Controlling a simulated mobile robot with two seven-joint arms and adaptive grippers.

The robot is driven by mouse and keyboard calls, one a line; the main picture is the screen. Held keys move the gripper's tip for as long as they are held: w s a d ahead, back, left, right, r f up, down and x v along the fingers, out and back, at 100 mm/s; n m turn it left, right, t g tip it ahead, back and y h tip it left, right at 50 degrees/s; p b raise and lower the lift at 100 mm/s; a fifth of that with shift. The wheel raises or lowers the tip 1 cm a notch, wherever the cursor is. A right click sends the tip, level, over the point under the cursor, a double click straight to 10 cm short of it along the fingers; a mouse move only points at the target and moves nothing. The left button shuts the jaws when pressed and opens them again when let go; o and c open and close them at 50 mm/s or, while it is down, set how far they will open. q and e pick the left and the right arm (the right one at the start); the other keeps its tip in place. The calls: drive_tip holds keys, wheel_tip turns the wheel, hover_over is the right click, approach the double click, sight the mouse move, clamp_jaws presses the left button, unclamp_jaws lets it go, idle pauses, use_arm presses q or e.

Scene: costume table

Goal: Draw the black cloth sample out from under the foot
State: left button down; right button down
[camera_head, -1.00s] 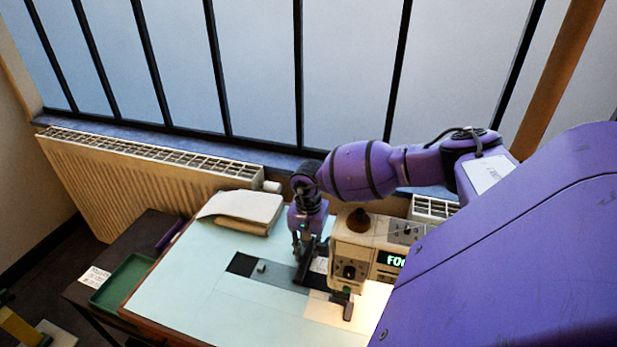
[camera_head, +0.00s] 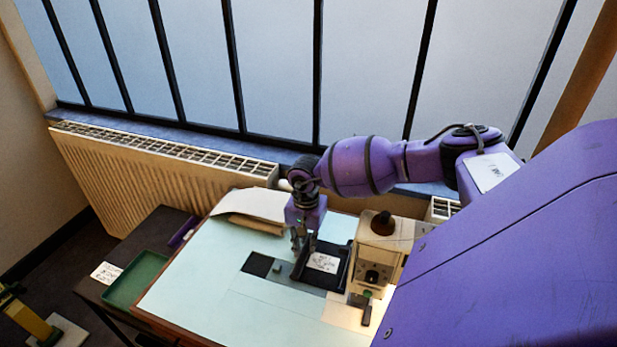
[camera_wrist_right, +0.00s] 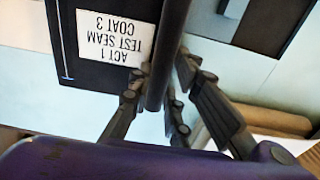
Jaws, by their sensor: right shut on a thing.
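The black cloth sample (camera_head: 335,281) lies on the table left of the sewing machine (camera_head: 384,243), its white label (camera_head: 323,262) facing up. In the right wrist view the cloth (camera_wrist_right: 97,68) carries a label reading "ACT 1 TEST SEAM COAT 3". My right gripper (camera_head: 298,247) is at the cloth's left side, shut on its dark raised edge, which shows as a bar (camera_wrist_right: 160,75) between the fingers. The dark foot (camera_head: 366,312) is low on the machine's front. Whether cloth still lies beneath it I cannot tell. My left gripper is not in view.
A dark square (camera_head: 257,264) lies on the grey strip to the left of the gripper. A folded cream cloth (camera_head: 250,206) lies at the back. A green tray (camera_head: 137,279) stands on the dark side table. The pale front of the table (camera_head: 225,310) is clear.

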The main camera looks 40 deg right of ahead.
drive_tip(key=shift+w+a, duration=0.3)
drive_tip(key=shift+w, duration=0.4)
drive_tip(key=c, duration=1.6)
unclamp_jaws()
drive_tip(key=shift+o, duration=0.2)
drive_tip(key=shift+r, duration=0.55)
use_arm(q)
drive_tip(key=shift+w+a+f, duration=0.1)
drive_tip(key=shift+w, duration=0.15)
use_arm(e)
wheel_tip(320, 180, up, 11)
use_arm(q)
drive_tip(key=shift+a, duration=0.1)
use_arm(e)
drive_tip(key=shift+s+f, duration=0.1)
